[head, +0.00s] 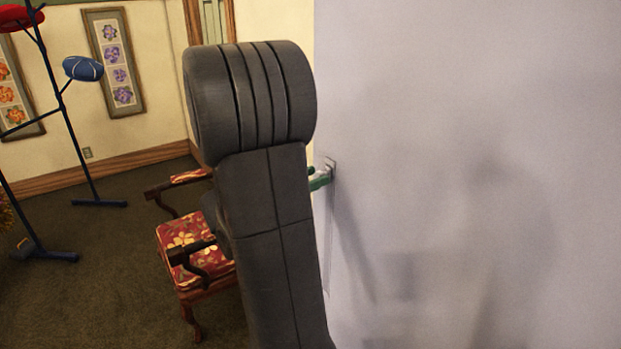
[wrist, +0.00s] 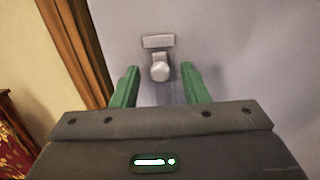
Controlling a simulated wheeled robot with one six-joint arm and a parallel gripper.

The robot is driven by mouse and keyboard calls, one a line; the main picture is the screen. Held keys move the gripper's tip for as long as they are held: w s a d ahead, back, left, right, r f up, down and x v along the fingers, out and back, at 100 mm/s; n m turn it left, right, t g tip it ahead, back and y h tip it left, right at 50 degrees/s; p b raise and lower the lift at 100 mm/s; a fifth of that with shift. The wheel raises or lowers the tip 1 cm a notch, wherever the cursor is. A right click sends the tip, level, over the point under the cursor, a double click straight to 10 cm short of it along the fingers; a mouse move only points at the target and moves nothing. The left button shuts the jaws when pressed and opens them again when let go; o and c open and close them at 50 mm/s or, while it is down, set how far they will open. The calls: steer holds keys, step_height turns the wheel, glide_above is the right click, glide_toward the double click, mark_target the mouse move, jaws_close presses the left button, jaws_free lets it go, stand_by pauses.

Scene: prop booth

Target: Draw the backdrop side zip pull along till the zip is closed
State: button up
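The backdrop (head: 480,150) is a pale lilac upright panel filling the right of the head view. Its zip pull, a grey plate with a rounded knob (wrist: 160,68), shows in the wrist view. In the head view the pull (head: 331,164) is a small grey piece near the backdrop's left edge, with a thin vertical line running down below it. My gripper (wrist: 160,72) has green fingers, spread open, one on each side of the knob with a gap at both sides. In the head view my arm hides most of the gripper; only a bit of green (head: 320,179) shows.
A wooden armchair with a red floral seat (head: 195,248) stands left of the backdrop, partly behind my arm. A dark blue stand (head: 75,130) with hats is at far left. Dark carpet (head: 100,290) lies open at lower left.

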steer(key=shift+a, duration=0.1)
steer(key=b+v, duration=0.2)
steer(key=v, duration=1.1)
steer(key=shift+s+a+b, duration=0.25)
steer(key=shift+a+b, duration=0.05)
steer(key=shift+w+d, duration=0.1)
steer(key=shift+d, duration=0.05)
steer(key=shift+p+x, duration=1.3)
steer(key=shift+x, duration=5.5)
